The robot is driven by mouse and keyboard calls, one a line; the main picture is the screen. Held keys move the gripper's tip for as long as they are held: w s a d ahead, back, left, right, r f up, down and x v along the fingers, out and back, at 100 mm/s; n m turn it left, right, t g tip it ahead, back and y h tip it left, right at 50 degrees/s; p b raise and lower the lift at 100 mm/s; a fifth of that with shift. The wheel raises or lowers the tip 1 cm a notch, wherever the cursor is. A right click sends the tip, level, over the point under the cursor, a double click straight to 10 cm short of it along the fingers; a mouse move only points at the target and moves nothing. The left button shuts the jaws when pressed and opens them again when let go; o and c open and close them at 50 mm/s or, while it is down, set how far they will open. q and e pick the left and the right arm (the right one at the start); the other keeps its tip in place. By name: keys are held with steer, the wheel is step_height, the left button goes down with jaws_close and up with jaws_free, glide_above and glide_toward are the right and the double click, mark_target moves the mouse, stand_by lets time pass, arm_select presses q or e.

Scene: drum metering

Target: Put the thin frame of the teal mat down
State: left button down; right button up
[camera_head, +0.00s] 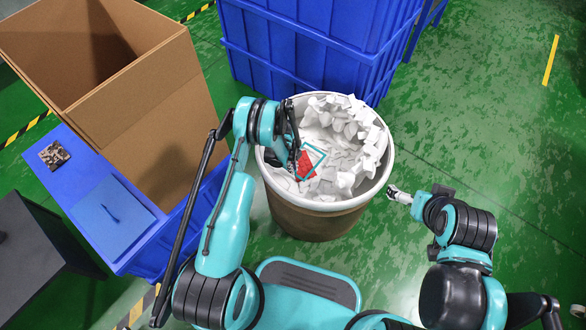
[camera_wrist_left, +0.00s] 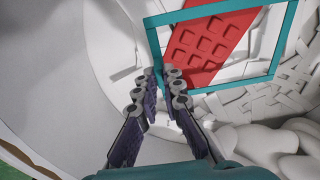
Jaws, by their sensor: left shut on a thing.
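The thin teal frame (camera_head: 314,157) is a rectangular outline, tilted inside the drum (camera_head: 385,165) above white scraps. In the left wrist view the frame (camera_wrist_left: 215,10) crosses ahead of my fingers. My left gripper (camera_head: 296,160) reaches into the drum, shut on the frame's near left side; its fingertips also show in the left wrist view (camera_wrist_left: 163,82). A red bumpy piece (camera_wrist_left: 205,48) shows through the frame's opening; whether it touches the frame is unclear. My right gripper (camera_head: 398,194) is outside the drum at right, its finger opening too small to tell.
White scraps (camera_head: 345,118) pile highest at the drum's far right. A blue crate (camera_head: 305,45) stands behind. A tall open cardboard box (camera_head: 150,120) is at left, beside a blue surface with a flat blue mat (camera_head: 115,222) and a small patterned square (camera_head: 47,155). Green floor is free at right.

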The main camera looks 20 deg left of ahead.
arm_select(q)
steer(key=shift+f, duration=0.15)
steer(key=c, duration=1.6)
jaws_free()
steer(key=shift+c, duration=0.2)
